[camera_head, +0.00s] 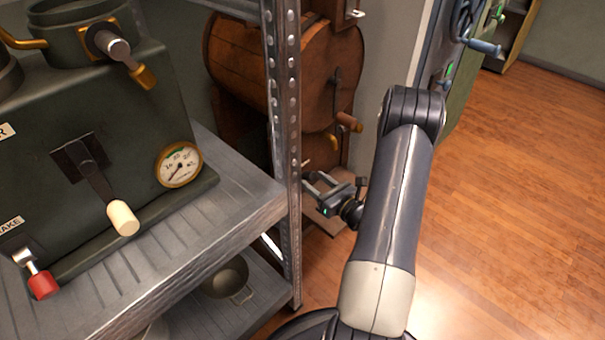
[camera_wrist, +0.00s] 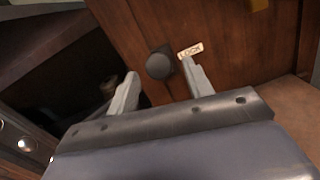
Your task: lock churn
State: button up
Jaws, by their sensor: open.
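The churn (camera_head: 240,60) is a brown wooden barrel behind the metal shelf post in the head view, with a crank handle on its round end. Its wooden lower body fills the top of the wrist view (camera_wrist: 235,45). A dark round knob (camera_wrist: 159,66) sits there beside a small plate reading LOCK (camera_wrist: 190,50). My gripper (camera_head: 318,187) is open in front of the churn's lower part. In the wrist view my gripper (camera_wrist: 158,80) has its two pale fingers on either side of the knob in the picture. I cannot tell whether they touch it.
A metal shelf (camera_head: 205,225) with an upright perforated post (camera_head: 287,150) stands close to the left of my gripper. A green machine (camera_head: 100,140) with levers and a gauge (camera_head: 179,165) rests on it. A pan (camera_head: 226,278) lies on the lower shelf. The wooden floor (camera_head: 510,200) at right is clear.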

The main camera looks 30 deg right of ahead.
aim_at(304, 173)
jog(key=shift+b+x, duration=0.4)
jog(key=shift+x, duration=2.35)
jog(key=shift+d, duration=0.1)
jog(key=shift+c, duration=0.3)
grip_shut()
